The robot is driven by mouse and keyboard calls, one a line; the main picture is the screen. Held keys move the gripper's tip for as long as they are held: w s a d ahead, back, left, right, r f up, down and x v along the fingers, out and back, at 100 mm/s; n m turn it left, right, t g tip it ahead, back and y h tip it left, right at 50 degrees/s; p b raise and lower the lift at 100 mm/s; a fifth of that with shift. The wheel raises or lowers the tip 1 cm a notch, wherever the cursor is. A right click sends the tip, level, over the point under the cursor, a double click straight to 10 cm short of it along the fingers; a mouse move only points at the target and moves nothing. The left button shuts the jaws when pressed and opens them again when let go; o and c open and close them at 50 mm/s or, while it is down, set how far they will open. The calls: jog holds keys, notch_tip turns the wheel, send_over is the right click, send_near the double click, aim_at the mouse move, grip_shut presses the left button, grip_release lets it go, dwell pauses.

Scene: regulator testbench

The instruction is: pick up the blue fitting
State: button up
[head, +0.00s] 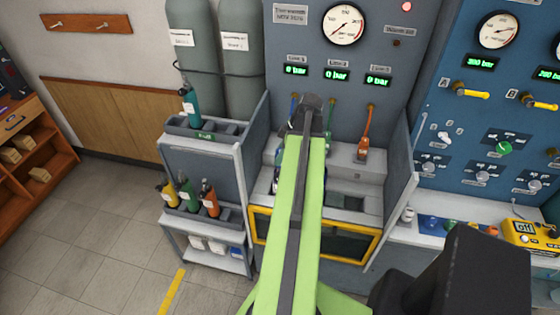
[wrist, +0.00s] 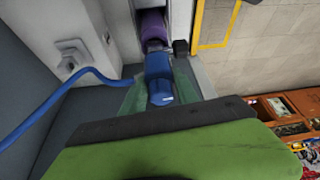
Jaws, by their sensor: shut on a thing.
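In the wrist view the blue fitting (wrist: 159,68) is a short blue cylinder between the two dark teal fingers of my gripper (wrist: 160,92). The fingers are closed on its sides.
A rack (head: 168,155) with coloured bottles stands to the left. A blue panel (head: 460,130) with valves stands at right. The floor (head: 110,215) at left is clear.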

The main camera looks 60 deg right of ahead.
grip_shut()
jog(key=shift+r, duration=0.15)
jog(key=shift+r+p, duration=0.25)
jog(key=shift+p, duration=0.2)
notch_tip(320, 180, up, 4)
jog(key=p, duration=0.3)
jog(key=shift+f+p, duration=0.1)
jog(key=shift+p, duration=0.25)
jog(key=s+d+r+p, duration=0.6)
jog(key=s+d, duration=0.1)
jog(key=s, duration=0.1)
jog(key=shift+s+d+r, duration=0.2)
jog(key=shift+s+d, duration=0.15)
jog(key=shift+d, duration=0.05)
